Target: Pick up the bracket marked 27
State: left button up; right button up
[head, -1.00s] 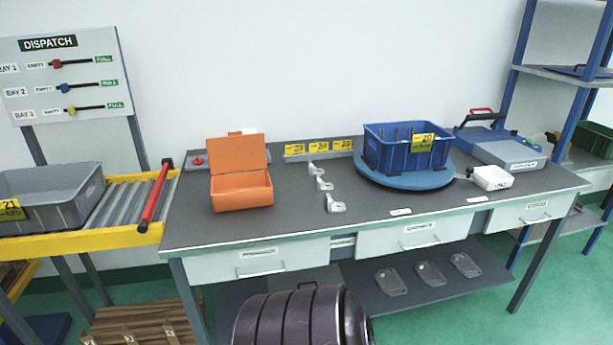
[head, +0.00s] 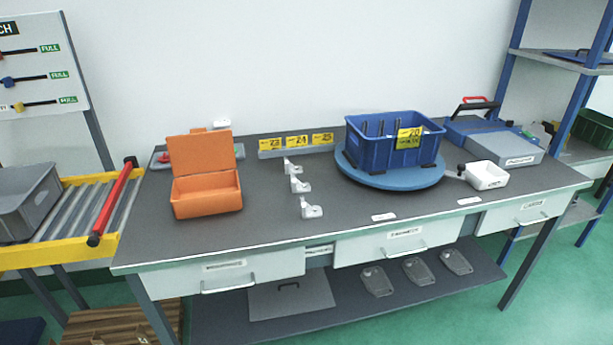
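Three small pale castings stand in a row on the dark bench top (head: 250,225), left of the blue turntable. The far casting (head: 292,167), the middle casting (head: 299,184) and the near casting (head: 311,208) are too small for any marking to be read. Yellow cards (head: 297,142) behind them appear to read 23, 24 and 25. No 27 is legible anywhere. A blue crate (head: 385,152) with a yellow card that seems to read 20 sits on the turntable (head: 390,178). Neither of my grippers is in view.
An open orange box (head: 207,195) stands on the bench's left. A roller conveyor (head: 80,207) with a grey crate (head: 25,200) adjoins at left.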

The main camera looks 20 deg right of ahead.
aim_at(308, 211)
jog(key=i+l+z, duration=0.15)
jog(key=i+l, duration=0.8)
